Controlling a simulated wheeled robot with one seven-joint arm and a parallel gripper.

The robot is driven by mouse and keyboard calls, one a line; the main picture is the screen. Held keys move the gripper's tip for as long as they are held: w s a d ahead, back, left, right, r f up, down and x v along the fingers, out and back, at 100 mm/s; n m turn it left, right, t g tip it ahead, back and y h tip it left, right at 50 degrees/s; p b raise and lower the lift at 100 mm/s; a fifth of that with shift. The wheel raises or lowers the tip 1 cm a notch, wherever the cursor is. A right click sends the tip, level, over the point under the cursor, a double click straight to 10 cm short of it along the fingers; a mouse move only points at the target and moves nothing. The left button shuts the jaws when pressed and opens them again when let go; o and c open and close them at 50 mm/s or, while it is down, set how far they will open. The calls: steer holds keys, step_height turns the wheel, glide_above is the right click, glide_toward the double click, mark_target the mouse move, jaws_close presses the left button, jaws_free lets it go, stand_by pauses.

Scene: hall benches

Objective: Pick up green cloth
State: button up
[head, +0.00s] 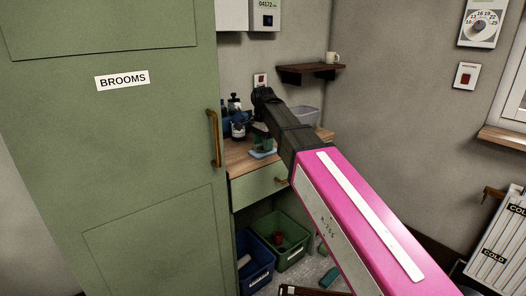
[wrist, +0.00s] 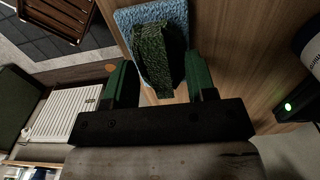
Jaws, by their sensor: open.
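The green cloth (wrist: 150,48) is a thick, textured, folded-looking piece in the wrist view. It lies on a light blue cloth (wrist: 178,14) on the wooden worktop (wrist: 230,45). My gripper (wrist: 160,72) is open, with one dark green finger on each side of the green cloth's near end. I cannot tell whether either finger touches it. In the head view the blue cloth (head: 263,154) shows at the worktop's front edge, with a small green shape above it, partly hidden by my arm.
Dark bottles (head: 237,118) stand left of the cloths, close by. A grey tub (head: 307,116) sits behind my arm. The tall green broom cupboard (head: 110,140) blocks the left. Below are a drawer (head: 258,188), a blue crate (head: 257,262) and a green crate (head: 290,257).

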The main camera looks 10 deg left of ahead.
steer(key=shift+f, duration=0.4)
jaws_close()
step_height(320, 180, up, 10)
steer(key=shift+r, duration=0.1)
stand_by(0.4)
